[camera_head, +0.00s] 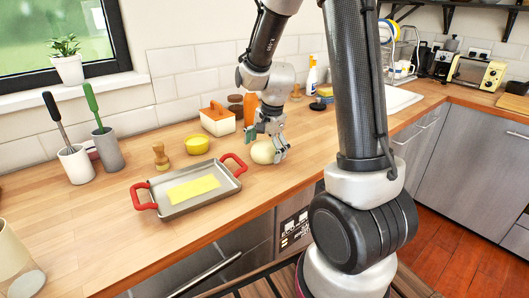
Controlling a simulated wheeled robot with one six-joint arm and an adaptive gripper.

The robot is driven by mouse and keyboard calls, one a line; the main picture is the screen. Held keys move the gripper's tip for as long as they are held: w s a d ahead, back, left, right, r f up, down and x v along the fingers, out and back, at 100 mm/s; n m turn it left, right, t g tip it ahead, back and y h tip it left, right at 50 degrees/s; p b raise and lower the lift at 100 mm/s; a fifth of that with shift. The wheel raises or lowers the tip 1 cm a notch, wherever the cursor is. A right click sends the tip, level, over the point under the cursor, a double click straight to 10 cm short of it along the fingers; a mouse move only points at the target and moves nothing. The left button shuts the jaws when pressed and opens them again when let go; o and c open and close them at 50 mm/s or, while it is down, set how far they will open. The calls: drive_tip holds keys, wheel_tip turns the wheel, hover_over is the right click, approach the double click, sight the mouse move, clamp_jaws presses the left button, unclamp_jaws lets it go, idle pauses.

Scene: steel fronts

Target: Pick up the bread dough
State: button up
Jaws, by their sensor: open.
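The bread dough (262,153) is a pale, round ball on the wooden counter, to the right of a roasting tray. My gripper (267,146) points down at it from above, with its fingers apart. One finger is at the dough's upper left and the other along its right side. Part of the dough is covered by the right finger. Whether the fingers touch it I cannot tell.
The metal tray (211,204) with red handles holds a yellow sheet (193,189). A yellow bowl (197,144), a wooden stamp-like tool (160,157) and an orange-and-white box (218,121) stand behind it. Brown jars (236,108) stand close behind my gripper. The counter's front left is mostly clear.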

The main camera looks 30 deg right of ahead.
drive_tip(key=shift+f, duration=0.35)
drive_tip(key=c, duration=1.3)
drive_tip(key=shift+o, duration=0.2)
